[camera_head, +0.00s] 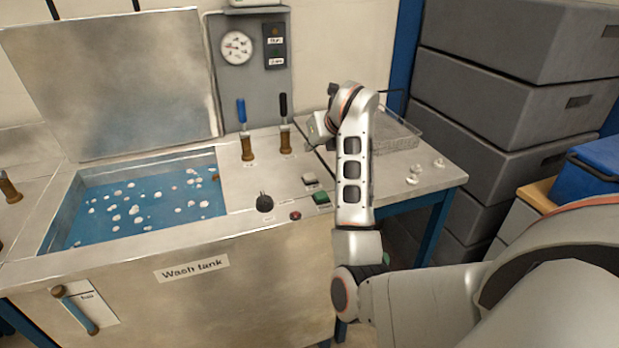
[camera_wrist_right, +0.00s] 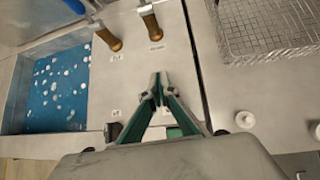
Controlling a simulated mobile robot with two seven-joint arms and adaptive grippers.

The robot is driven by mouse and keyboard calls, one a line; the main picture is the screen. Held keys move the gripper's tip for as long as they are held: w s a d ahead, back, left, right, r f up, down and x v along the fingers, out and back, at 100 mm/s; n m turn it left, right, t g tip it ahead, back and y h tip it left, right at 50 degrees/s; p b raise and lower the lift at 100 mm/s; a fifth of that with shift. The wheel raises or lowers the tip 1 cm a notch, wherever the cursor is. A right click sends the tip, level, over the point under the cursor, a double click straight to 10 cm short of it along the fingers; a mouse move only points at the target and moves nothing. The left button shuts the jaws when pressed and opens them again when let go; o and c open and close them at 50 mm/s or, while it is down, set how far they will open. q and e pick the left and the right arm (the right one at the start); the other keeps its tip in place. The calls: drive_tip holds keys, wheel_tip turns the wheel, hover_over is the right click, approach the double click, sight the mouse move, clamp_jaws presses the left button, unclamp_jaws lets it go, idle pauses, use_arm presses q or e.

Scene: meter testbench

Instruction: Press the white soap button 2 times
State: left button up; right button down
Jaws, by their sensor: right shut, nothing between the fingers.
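A pale white button (camera_head: 309,178) sits on the steel bench top, right of the wash tank, just behind a green button (camera_head: 321,197). Which of several controls is the soap button cannot be read from the labels. My right gripper is mostly hidden behind my own arm in the head view. In the right wrist view my right gripper (camera_wrist_right: 158,90) is shut and empty, its fingertips together above the bench top. Its green-lined fingers cover the area where the white button lies, so contact with it cannot be seen. My left gripper is not in view.
A black knob (camera_head: 264,202) and a red button (camera_head: 295,215) are nearby. Two upright levers (camera_head: 246,145) stand behind. The open wash tank (camera_head: 140,240) holds blue water with foam. A wire basket (camera_wrist_right: 265,30) and small white pieces (camera_head: 413,179) lie to the right.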

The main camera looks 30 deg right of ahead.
sight(311, 177)
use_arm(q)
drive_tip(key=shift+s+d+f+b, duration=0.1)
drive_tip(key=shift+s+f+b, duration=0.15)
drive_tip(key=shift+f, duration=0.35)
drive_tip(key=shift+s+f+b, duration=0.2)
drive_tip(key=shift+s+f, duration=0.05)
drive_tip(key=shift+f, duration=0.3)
use_arm(e)
drive_tip(key=shift+a+r+n+y, duration=0.1)
drive_tip(key=shift+r+n, duration=0.3)
drive_tip(key=shift+n, duration=1.45)
drive_tip(key=shift+d+r+n+y, duration=0.1)
drive_tip(key=shift+r+n, duration=0.25)
drive_tip(key=shift+n, duration=1.55)
drive_tip(key=shift+a+r+n+y, duration=0.1)
drive_tip(key=shift+r+n, duration=0.3)
drive_tip(key=shift+n, duration=1.45)
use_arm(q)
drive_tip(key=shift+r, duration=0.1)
